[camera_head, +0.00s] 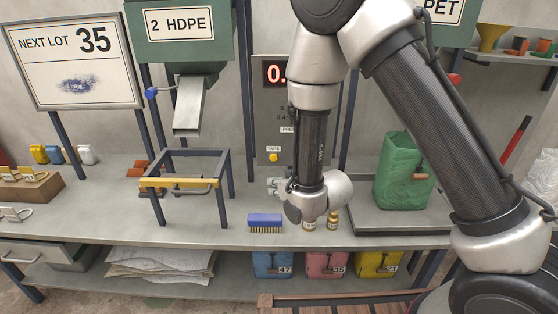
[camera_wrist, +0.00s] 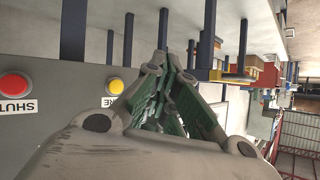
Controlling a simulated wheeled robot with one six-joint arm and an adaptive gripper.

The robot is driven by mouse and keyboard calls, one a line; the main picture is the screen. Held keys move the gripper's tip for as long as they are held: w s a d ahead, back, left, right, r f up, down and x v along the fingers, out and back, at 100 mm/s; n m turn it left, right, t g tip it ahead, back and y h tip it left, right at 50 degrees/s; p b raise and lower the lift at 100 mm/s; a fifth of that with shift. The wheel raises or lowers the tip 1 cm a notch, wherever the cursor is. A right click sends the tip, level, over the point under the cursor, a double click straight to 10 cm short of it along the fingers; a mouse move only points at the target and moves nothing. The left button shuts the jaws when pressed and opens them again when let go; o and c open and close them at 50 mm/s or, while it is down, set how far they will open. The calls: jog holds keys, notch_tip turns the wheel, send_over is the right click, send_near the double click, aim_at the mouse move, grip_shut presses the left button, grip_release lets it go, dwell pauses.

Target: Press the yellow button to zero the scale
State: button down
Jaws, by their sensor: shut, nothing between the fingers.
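The yellow button (camera_head: 273,157) sits on the grey scale panel (camera_head: 265,120), just under a TARE label. It also shows in the wrist view (camera_wrist: 115,86), left of my gripper, with its label partly cut by the gripper body. My gripper (camera_wrist: 172,68) is shut and empty, with its green-lined fingers together. In the head view the gripper is mostly hidden by my wrist, below the button and slightly right of it. The fingers look apart from the button. The red scale display (camera_head: 274,74) starts with "0."; my arm hides the rest.
A red button (camera_wrist: 13,86) is on the same panel. A green bag (camera_head: 402,175) stands on the scale platform (camera_head: 375,222). A dark frame (camera_head: 187,183) stands left.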

aim_at(274, 157)
jog(key=shift+w+r, duration=0.1)
jog(key=shift+r, duration=0.1)
jog(key=w, duration=0.8)
jog(key=shift+w, duration=0.4)
jog(key=shift+d, duration=0.1)
dwell(1.2)
jog(key=shift+w, duration=0.4)
jog(key=shift+w, duration=0.45)
dwell(0.8)
jog(key=shift+s, duration=0.85)
